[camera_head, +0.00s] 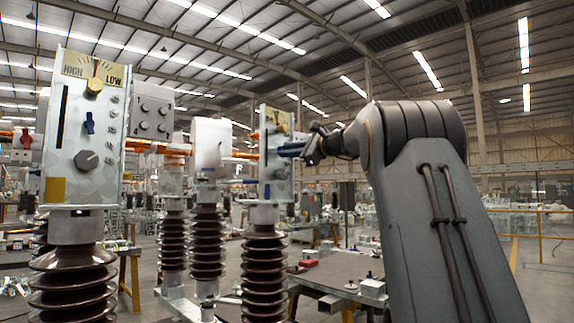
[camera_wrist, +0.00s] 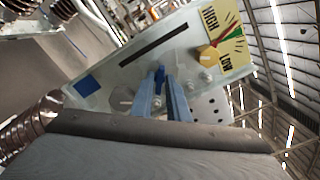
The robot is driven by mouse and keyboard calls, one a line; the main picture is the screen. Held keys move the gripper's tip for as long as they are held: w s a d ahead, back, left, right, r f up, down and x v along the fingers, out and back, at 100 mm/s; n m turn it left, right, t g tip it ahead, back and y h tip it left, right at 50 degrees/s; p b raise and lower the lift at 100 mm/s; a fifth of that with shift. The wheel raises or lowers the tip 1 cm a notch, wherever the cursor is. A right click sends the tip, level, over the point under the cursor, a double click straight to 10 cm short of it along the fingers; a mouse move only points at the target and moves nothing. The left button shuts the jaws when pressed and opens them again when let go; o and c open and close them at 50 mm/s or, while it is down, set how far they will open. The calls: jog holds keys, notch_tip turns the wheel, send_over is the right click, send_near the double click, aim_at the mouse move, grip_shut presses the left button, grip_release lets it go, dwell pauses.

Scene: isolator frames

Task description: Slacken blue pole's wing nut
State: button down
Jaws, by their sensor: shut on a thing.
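The blue pole's panel (camera_head: 280,175) stands right of centre in the head view. The wrist view shows the same pale metal panel (camera_wrist: 115,75), tilted in the picture, with a blue square (camera_wrist: 87,85) at its lower left. The blue wing nut (camera_wrist: 160,74) sits on the panel between the long slot and a grey knob (camera_wrist: 122,97). My gripper (camera_wrist: 166,88) reaches the panel with its blue fingers shut on the wing nut. In the head view my gripper (camera_head: 290,150) meets the panel's face from the right, and the wing nut is hidden there.
Another pole panel (camera_head: 70,150) with a yellow square stands close at left, on a ribbed brown insulator (camera_head: 75,285). Orange bars (camera_head: 160,147) run between the poles. A yellow HIGH/LOW gauge (camera_wrist: 222,42) with a knob is beside my fingers. A workbench (camera_head: 340,270) stands behind.

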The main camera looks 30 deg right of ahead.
jog(key=n+b, duration=0.4)
jog(key=n, duration=0.2)
jog(key=n+b, duration=0.5)
jog(key=n, duration=0.2)
jog(key=n+b, duration=0.4)
jog(key=n, duration=0.3)
jog(key=shift+f+b, duration=0.25)
jog(key=shift+b, duration=0.05)
jog(key=shift+n, duration=0.3)
jog(key=c, duration=1.7)
grip_release()
jog(key=shift+r, duration=0.1)
jog(key=shift+b+v, duration=1.55)
jog(key=shift+v, duration=2.4)
